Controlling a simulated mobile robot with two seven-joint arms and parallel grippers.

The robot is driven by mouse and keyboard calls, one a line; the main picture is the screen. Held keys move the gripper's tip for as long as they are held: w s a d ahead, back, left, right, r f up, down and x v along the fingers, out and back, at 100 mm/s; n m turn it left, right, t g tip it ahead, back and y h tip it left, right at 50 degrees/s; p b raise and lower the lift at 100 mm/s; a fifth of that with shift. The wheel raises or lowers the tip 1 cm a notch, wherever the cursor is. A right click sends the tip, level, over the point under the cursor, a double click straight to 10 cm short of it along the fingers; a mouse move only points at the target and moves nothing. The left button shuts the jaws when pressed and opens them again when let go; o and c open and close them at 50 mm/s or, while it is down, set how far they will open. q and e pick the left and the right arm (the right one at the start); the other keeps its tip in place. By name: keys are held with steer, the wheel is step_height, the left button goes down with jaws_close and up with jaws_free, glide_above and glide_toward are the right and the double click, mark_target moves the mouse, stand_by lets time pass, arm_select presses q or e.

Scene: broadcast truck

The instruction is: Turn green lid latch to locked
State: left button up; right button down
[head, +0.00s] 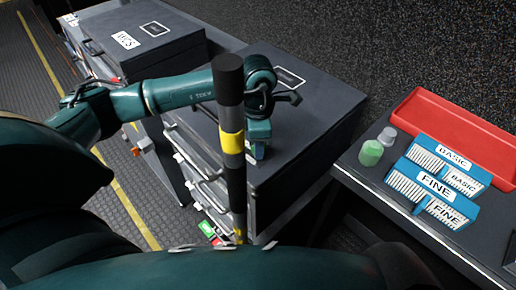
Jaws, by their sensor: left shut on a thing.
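My left gripper (258,152) points down at the lid of the dark grey case (310,110) in the middle. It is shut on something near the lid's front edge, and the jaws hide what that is. I cannot make out the green lid latch or its setting. A small green tag (207,228) and a red tag (217,241) show low on the front side, left of the striped post. My right gripper is not in view.
A black post with yellow bands (231,145) stands in front of my left forearm. Another dark case (140,40) is at upper left. The right bench holds a green cylinder (371,153), blue comb-like pieces marked BASIC and FINE (432,190), and a red tray (450,122).

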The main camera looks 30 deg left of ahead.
arm_select(q)
steer(key=m+b, duration=0.2)
steer(key=m, duration=0.1)
steer(key=shift+f, duration=0.2)
steer(key=m+b, duration=0.3)
steer(key=shift+r+m+b, duration=0.1)
steer(key=shift+m+b, duration=0.2)
steer(key=shift+m, duration=0.1)
steer(key=shift+r+m+b, duration=0.1)
steer(key=shift+m+b, duration=0.5)
steer(key=shift+m, duration=0.2)
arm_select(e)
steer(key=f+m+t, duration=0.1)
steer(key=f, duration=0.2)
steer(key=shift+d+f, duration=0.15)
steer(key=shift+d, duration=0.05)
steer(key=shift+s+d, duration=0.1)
arm_select(q)
steer(key=o, duration=1)
